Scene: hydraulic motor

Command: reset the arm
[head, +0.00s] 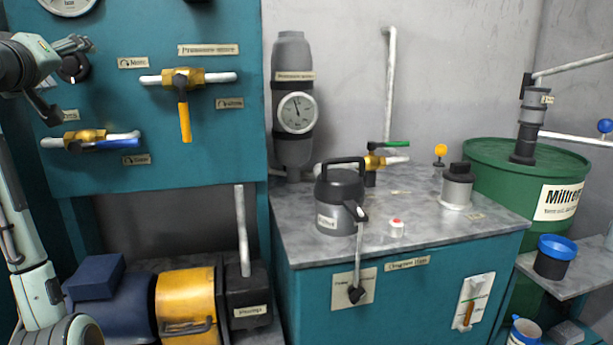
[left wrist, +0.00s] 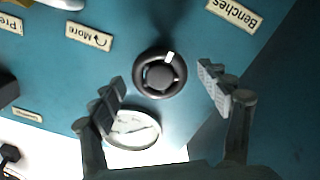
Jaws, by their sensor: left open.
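My left arm comes in at the left of the head view, and its gripper (head: 66,80) is at the upper left of the teal panel (head: 215,135). In the left wrist view the gripper (left wrist: 163,88) is open, with a finger on each side and nothing between the pads that I can see held. A round black knob (left wrist: 160,73) with a white mark lies ahead, between the two fingers in that picture. The knob (head: 73,68) is partly hidden by the gripper in the head view. My right gripper is in neither view.
Yellow-handled (head: 184,120) and blue-handled (head: 110,145) valves stick out from the panel near my left arm. A gauge (head: 68,5) sits above the knob. A grey can (head: 340,200) stands on the bench (head: 430,235); a green drum (head: 500,165) is at right.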

